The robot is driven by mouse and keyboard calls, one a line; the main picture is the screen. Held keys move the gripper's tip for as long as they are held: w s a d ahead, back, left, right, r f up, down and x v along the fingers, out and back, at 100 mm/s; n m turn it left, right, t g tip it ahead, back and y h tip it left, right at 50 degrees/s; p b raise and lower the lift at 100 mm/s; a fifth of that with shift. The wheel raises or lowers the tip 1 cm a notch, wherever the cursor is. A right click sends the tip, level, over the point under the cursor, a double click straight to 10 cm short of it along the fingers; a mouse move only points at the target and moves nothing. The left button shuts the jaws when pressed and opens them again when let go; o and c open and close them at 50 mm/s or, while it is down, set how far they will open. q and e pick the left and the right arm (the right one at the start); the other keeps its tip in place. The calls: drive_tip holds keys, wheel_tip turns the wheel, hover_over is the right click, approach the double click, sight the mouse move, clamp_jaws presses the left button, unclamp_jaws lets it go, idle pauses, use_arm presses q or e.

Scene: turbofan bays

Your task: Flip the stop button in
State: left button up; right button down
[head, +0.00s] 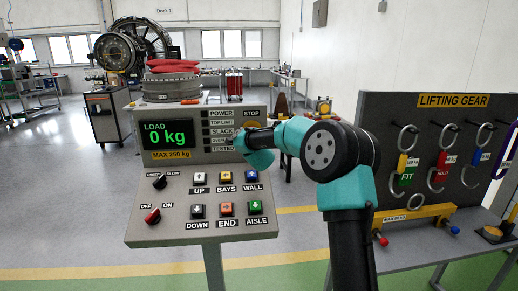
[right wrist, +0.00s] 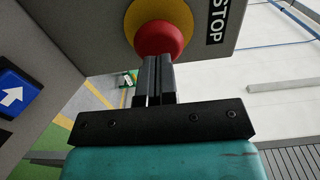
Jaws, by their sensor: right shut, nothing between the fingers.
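The stop button (right wrist: 160,36) is a round red mushroom head on a yellow disc (right wrist: 178,12) beside the STOP label, on the grey control panel. In the head view my right arm covers most of it, just below the STOP label (head: 251,113). My right gripper (right wrist: 158,60) is shut and empty, its fingertips at the edge of the red head. Whether they touch it, I cannot tell. In the head view this gripper (head: 240,144) is at the panel's right side. My left gripper is not in view.
The panel carries a green LOAD display (head: 167,136), several arrow buttons, a crawl/slow knob (head: 160,181) and a red on/off switch (head: 153,215). A lifting gear rack (head: 400,112) stands to the right. An engine part (head: 172,85) lies behind the panel.

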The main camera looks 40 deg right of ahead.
drive_tip(key=v, duration=1.2)
drive_tip(key=shift+f, duration=0.1)
